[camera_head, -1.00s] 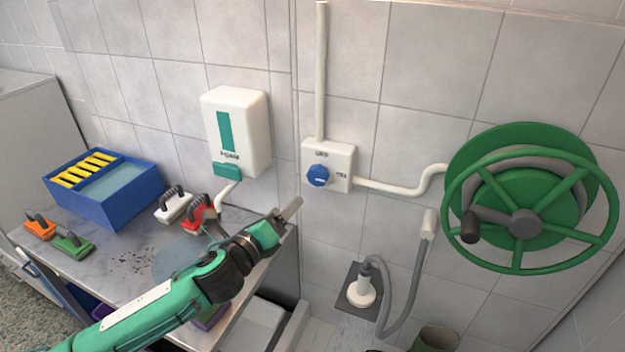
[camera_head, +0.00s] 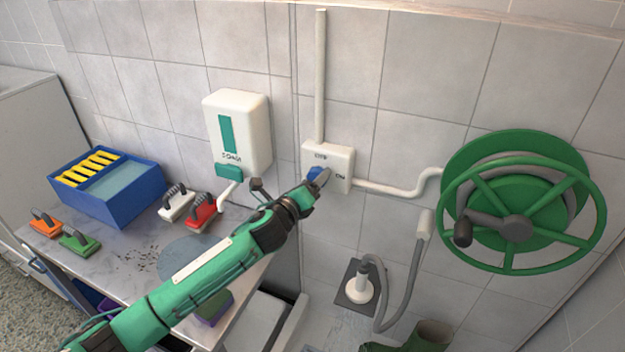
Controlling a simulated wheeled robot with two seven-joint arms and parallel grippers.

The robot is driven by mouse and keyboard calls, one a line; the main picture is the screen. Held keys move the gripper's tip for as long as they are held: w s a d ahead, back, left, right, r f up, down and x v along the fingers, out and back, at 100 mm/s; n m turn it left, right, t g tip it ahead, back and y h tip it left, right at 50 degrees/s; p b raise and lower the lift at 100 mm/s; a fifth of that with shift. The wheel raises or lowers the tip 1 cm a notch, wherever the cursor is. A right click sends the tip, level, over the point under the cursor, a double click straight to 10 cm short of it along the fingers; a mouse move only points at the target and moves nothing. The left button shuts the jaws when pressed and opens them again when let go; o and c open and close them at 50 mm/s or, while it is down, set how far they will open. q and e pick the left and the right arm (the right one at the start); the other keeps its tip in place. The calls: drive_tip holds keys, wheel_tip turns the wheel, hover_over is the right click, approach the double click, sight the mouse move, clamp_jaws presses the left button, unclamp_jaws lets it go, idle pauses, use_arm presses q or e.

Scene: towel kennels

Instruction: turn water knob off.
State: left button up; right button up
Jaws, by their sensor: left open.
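The blue water knob (camera_head: 314,173) sits on a white wall box (camera_head: 342,159) with lettering above it and to its right. A white pipe runs up from the box and another runs right. My left gripper (camera_head: 321,180) is at the knob, its grey fingers overlapping the knob's lower right side. It is open; I cannot tell whether the fingers touch the knob. Part of the knob is hidden behind the gripper. My right gripper is not in view.
A green hose reel (camera_head: 515,195) is on the wall at right. A white dispenser (camera_head: 238,133) hangs left of the box. A blue bin (camera_head: 112,203) and several brushes stand on the counter (camera_head: 130,262). A spray head (camera_head: 359,288) hangs below.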

use_arm(q)
drive_tip(key=c, duration=1)
drive_tip(key=shift+n, duration=0.4)
drive_tip(key=shift+d+f+n+t+y+b, duration=0.2)
drive_tip(key=shift+n+b, duration=0.75)
drive_tip(key=shift+n, duration=2.1)
drive_tip(key=shift+a+n+t+y+b, duration=0.2)
drive_tip(key=shift+n+t+b, duration=0.55)
drive_tip(key=shift+n, duration=2.35)
drive_tip(key=shift+d+f+n+t+y+b, duration=0.25)
drive_tip(key=shift+n+b, duration=0.9)
drive_tip(key=shift+n, duration=1.9)
drive_tip(key=shift+r+n+y, duration=0.15)
drive_tip(key=shift+n+y, duration=0.1)
drive_tip(key=shift+n, duration=0.05)
